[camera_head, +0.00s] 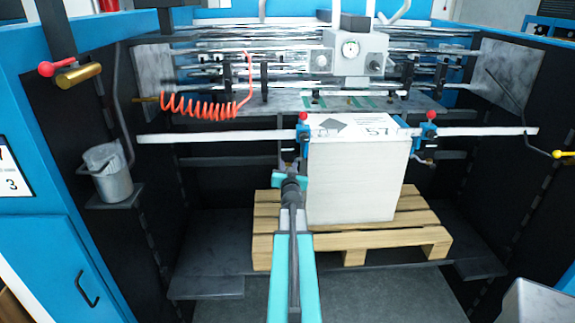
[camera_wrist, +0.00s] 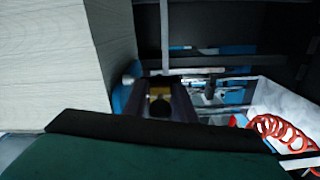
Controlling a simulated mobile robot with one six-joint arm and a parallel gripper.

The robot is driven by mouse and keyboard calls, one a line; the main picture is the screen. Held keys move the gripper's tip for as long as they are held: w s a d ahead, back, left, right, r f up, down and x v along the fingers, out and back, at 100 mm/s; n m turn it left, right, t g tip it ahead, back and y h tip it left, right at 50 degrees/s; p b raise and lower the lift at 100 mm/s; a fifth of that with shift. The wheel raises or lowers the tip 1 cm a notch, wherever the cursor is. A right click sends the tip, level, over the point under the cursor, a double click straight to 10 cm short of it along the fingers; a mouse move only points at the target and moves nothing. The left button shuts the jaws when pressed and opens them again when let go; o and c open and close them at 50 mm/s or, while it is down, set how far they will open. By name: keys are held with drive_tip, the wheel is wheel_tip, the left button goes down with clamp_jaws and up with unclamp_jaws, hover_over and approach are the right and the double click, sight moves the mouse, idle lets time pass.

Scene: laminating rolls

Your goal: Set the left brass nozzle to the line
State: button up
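A brass-coloured part (camera_wrist: 160,91), which looks like the left brass nozzle, shows in the wrist view between the dark fingers of my gripper (camera_wrist: 159,103). A dark round end sits just below it. Whether the fingers press on it or only stand around it, I cannot tell. In the head view my gripper (camera_head: 290,180) is at the left edge of the paper stack (camera_head: 350,185), just under the left blue clamp (camera_head: 303,131). My arm hides most of the left nozzle there. No line for the nozzle can be made out.
The stack stands on a wooden pallet (camera_head: 385,238), close beside my gripper. A white cross bar (camera_head: 220,135) carries the left and right blue clamps (camera_head: 428,133). A red coiled hose (camera_head: 205,107) hangs behind. A metal cup (camera_head: 112,183) is at the left wall.

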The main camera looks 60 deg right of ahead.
clamp_jaws()
drive_tip(key=shift+r, duration=0.1)
wheel_tip(320, 180, up, 7)
drive_tip(key=p, duration=0.6)
drive_tip(key=shift+f, duration=0.2)
drive_tip(key=o, duration=0.6)
unclamp_jaws()
drive_tip(key=shift+c, duration=0.2)
drive_tip(key=shift+f, duration=0.1)
